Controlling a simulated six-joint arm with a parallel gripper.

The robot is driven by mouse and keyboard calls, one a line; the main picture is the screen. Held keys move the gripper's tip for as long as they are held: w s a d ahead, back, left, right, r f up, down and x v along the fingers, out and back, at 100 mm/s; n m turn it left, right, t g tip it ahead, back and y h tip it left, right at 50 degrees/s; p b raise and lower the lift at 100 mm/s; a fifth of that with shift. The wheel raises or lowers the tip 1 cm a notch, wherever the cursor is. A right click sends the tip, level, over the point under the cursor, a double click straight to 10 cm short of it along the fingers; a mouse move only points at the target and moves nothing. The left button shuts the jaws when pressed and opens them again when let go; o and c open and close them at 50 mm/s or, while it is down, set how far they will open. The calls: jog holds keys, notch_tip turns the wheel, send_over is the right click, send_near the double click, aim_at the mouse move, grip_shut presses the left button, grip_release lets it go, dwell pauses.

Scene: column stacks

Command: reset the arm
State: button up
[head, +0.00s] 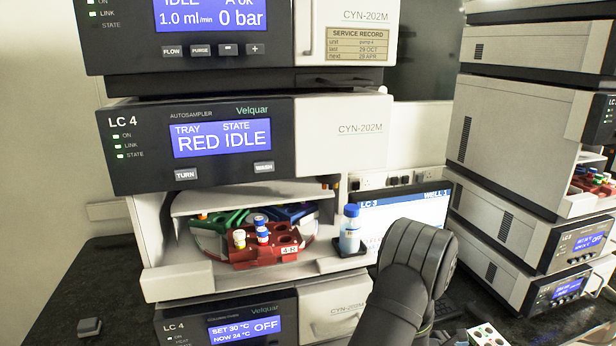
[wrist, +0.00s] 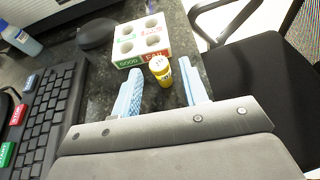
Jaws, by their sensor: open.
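My gripper (wrist: 160,72) shows in the wrist view with its two pale blue fingers spread apart. In the head view, my dark arm reaches down at the lower middle and the fingers are hidden. The rack (head: 488,334) shows partly at the bottom edge.
The LC 4 autosampler (head: 245,140) reads "RED IDLE"; its open bay holds a red tray segment (head: 265,252) with vials, beside green and blue ones. A blue-capped bottle (head: 350,230) stands at its right. A keyboard (wrist: 45,115), mouse (wrist: 97,33) and chair (wrist: 265,75) surround my gripper.

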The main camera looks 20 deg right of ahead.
jog(key=x, duration=0.3)
jog(key=shift+f, duration=0.35)
notch_tip(320, 180, up, 2)
jog(key=shift+r, duration=0.9)
